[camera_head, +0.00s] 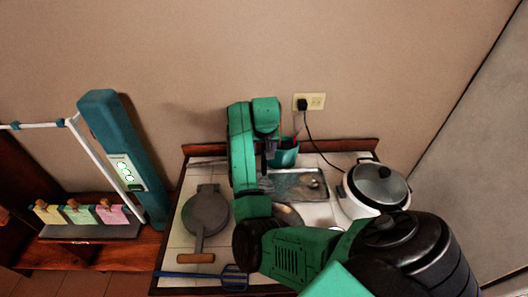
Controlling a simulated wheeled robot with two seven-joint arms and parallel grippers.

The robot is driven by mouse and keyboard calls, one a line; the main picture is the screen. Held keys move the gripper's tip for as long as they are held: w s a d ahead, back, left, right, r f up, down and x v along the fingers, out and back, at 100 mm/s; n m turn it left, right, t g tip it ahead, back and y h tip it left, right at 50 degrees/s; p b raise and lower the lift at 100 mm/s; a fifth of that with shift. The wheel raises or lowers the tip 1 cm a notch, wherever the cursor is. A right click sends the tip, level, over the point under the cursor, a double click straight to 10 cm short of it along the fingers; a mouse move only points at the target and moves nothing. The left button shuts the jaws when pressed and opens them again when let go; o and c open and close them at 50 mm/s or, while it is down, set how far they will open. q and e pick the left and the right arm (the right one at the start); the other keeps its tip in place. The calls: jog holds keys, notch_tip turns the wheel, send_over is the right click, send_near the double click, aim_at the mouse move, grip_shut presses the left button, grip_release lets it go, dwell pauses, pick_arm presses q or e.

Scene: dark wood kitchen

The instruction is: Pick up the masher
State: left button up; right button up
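A blue utensil with a slotted head (235,278) lies flat at the front edge of the tiled counter, its thin handle pointing left. It may be the masher; I cannot be sure. A teal holder (286,154) with a few utensils, one reddish, stands at the back of the counter. My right arm comes in from the lower right, bends up over the counter and folds down near the holder. Its dark end (266,184) is small and partly hidden by the arm, so its fingers cannot be made out. My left gripper is not in view.
A grey round pan (206,213) with a wooden handle lies on the left of the counter. A metal tray (298,185) lies at the back. A white cooker (377,187) stands at right, below a wall socket (315,101). A teal post (122,155) stands left.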

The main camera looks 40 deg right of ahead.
jog(key=shift+w+d+f, duration=0.15)
jog(key=shift+f, duration=0.5)
jog(key=shift+w, duration=0.1)
grip_shut()
jog(key=shift+r, duration=0.1)
